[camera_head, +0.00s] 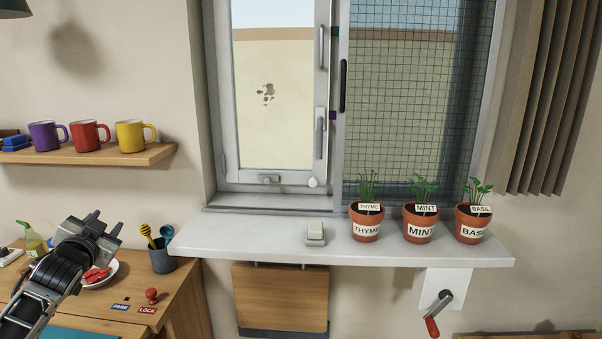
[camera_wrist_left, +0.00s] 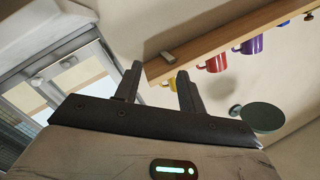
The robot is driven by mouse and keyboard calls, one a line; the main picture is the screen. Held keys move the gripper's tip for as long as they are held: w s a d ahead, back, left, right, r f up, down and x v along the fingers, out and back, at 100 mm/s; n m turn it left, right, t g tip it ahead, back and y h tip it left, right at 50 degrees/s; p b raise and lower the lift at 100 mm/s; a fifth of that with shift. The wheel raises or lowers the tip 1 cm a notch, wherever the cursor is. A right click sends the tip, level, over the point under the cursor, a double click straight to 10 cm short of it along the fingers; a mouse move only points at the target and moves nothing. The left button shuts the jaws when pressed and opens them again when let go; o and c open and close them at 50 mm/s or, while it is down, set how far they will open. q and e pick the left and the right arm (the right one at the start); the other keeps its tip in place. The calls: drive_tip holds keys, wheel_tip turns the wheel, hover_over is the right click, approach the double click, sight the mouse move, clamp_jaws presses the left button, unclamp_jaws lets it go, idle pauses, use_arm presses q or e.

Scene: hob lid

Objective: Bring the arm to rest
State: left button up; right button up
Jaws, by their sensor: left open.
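My left gripper (camera_head: 106,222) is in the lower left of the head view, above the wooden counter (camera_head: 185,308). Its dark fingers are apart, with nothing between them. They point up and to the right. In the left wrist view the gripper (camera_wrist_left: 158,76) also shows two separated fingers with an empty gap, aimed toward the wall between the window and the mug shelf. A small PARK label (camera_head: 121,307) and a LOCK label (camera_head: 147,310) lie on the counter to the right of my arm. My right gripper is in neither view.
A plate (camera_head: 107,275) with red pieces sits partly behind my arm; a dark utensil cup (camera_head: 162,260) stands right of it. The mug shelf (camera_head: 90,153) is above. The white sill (camera_head: 270,230) bears three herb pots. A red-handled crank (camera_head: 433,326) hangs below it.

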use_arm(q)
drive_tip(key=s+d+f+g+h, duration=0.2)
drive_tip(key=s+d+f, duration=0.5)
drive_tip(key=f, duration=0.4)
drive_tip(key=s+d+f+g+h, duration=0.15)
drive_tip(key=s+d+f, duration=0.35)
drive_tip(key=d+f, duration=0.5)
drive_tip(key=s+d+f+g+h, duration=0.1)
drive_tip(key=s+d+f, duration=0.2)
drive_tip(key=s, duration=0.4)
drive_tip(key=s+d+f+n+g+h, duration=0.1)
drive_tip(key=s+d+f, duration=0.1)
drive_tip(key=s+d, duration=0.4)
drive_tip(key=s+d+f+g+h, duration=0.1)
drive_tip(key=s+d+f, duration=0.2)
drive_tip(key=s, duration=0.6)
drive_tip(key=shift+s+d+f+n, duration=0.15)
drive_tip(key=shift+d+f+n, duration=0.2)
drive_tip(key=shift+d, duration=0.85)
